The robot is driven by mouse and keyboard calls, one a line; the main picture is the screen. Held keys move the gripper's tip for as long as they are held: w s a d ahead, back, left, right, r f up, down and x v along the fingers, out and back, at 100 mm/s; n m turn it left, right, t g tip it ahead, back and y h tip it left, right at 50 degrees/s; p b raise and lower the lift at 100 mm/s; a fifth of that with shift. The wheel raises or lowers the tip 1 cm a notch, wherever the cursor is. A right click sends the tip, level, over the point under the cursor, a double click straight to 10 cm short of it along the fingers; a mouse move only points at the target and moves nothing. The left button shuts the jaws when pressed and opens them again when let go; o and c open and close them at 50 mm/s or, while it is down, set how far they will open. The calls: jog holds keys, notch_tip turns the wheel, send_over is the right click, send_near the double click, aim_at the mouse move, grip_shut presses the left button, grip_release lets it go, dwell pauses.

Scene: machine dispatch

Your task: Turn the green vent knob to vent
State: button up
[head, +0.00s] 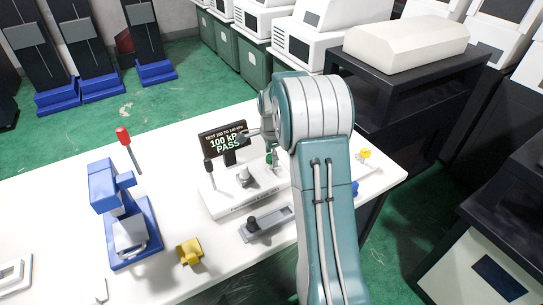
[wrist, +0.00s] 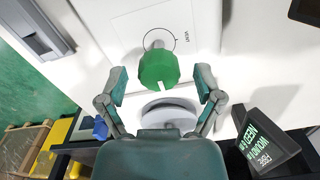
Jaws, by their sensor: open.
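The green vent knob (wrist: 159,68) sits on a white panel in the wrist view, with a white mark on its lower edge. The word VENT is printed to its upper right, beside a thin curved line. My gripper (wrist: 160,82) is open, with one finger at each side of the knob and a visible gap on both sides. In the head view the green knob (head: 270,157) is small and partly hidden by my arm. A dark display (head: 223,139) behind it reads 100 kPa and PASS.
A blue press-like device (head: 115,205) with a red-tipped lever stands on the white table's left. A yellow block (head: 190,251) and a grey fixture (head: 266,223) lie near the front. A dark sign (wrist: 265,145) with green text stands lower right in the wrist view.

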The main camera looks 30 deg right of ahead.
jog(key=c, duration=1.2)
jog(key=shift+o, duration=0.2)
jog(key=shift+n, duration=0.3)
jog(key=n, duration=0.3)
jog(key=shift+n, duration=0.3)
jog(key=n, duration=0.4)
jog(key=shift+n, duration=0.3)
jog(key=n, duration=0.4)
jog(key=shift+a+n, duration=0.1)
jog(key=shift+n, duration=2.5)
